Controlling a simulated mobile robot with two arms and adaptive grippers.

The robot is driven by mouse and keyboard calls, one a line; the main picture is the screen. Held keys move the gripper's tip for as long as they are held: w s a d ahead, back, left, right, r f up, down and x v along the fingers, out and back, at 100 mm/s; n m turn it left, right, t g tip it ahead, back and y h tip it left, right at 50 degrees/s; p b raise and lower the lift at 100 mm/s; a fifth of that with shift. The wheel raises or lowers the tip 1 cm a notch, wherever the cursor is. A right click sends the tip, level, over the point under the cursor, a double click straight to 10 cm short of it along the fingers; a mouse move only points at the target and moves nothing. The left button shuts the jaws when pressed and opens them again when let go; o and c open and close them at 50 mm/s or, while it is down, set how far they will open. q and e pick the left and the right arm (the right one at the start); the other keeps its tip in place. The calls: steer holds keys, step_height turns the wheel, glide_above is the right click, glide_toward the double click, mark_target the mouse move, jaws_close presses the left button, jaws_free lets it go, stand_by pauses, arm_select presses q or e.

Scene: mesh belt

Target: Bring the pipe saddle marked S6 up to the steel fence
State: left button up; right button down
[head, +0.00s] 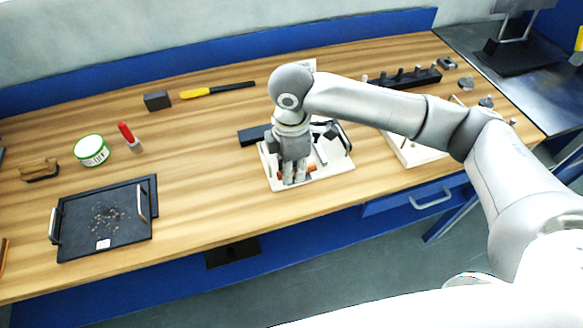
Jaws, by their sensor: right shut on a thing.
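My right gripper (295,179) points down over a white board (339,174) near the front edge of the bench. It is shut on a small orange-brown piece (311,168), which shows at the side of the fingers and is mostly hidden by them. No S6 marking can be read, so I cannot tell for sure that this piece is the pipe saddle. A thin grey strip (320,153) on the board, right of the gripper, may be the steel fence. The gap between piece and strip is unclear. My left gripper is not in view.
A dark bar (252,135) lies at the board's back left. A black tray (125,220), a green-rimmed tin (91,150), a red-capped bottle (130,137) and a yellow-handled tool (195,92) are further left. A black rack (405,78) stands behind my right arm. Bench between tray and board is clear.

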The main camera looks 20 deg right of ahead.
steer(key=shift+w+d+f+b, duration=0.2)
steer(key=shift+w+f+b, duration=0.1)
steer(key=shift+w+f, duration=0.5)
steer(key=shift+w+d+f+b, duration=0.3)
steer(key=shift+w+f, duration=0.45)
steer(key=shift+w, duration=0.15)
steer(key=shift+w+d+f+b, duration=0.15)
steer(key=shift+w+f+b, duration=0.15)
steer(key=shift+w+f, duration=0.5)
steer(key=shift+d+p, duration=0.6)
steer(key=shift+d, duration=0.5)
steer(key=c, duration=1.3)
jaws_free()
